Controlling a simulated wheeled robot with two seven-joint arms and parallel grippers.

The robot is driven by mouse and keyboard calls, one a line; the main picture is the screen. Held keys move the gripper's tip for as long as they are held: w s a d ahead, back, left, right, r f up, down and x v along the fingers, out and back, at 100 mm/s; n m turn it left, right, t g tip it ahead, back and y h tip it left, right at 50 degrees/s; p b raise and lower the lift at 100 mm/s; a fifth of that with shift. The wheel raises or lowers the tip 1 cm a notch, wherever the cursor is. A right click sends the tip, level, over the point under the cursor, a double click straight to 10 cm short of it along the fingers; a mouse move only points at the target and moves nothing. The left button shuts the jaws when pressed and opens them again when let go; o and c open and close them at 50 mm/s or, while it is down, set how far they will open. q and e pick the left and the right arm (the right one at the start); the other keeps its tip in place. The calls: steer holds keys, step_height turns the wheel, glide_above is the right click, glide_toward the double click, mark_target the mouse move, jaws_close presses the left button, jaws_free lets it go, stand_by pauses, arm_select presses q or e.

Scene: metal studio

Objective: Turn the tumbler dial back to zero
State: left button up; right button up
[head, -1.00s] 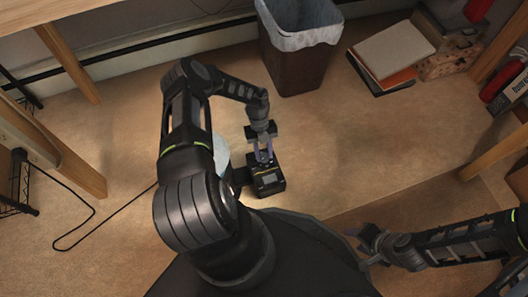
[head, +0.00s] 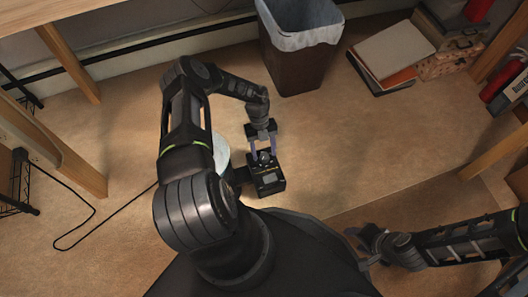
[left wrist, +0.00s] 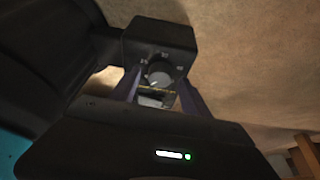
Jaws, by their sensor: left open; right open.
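The tumbler dial is a round dark knob (left wrist: 158,75) on a small black box (left wrist: 158,38), with pale numbers around it in the left wrist view. In the head view the black box (head: 270,186) stands on the floor just below my left gripper (head: 262,150). The left gripper is open, with its two purple fingers spread either side of the dial; I cannot tell whether they touch it. In the left wrist view the fingers (left wrist: 158,90) reach toward the box. My right gripper (head: 367,250) is open and empty at the lower right, away from the box.
A lined waste bin (head: 297,60) stands behind the box. Books (head: 392,52) and a patterned case (head: 452,62) lie at the back right. A black cable (head: 85,222) runs over the floor at left. The floor right of the box is clear.

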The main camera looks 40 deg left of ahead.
arm_select(q)
steer(key=p+v, duration=0.2)
steer(key=v, duration=0.5)
stand_by(0.4)
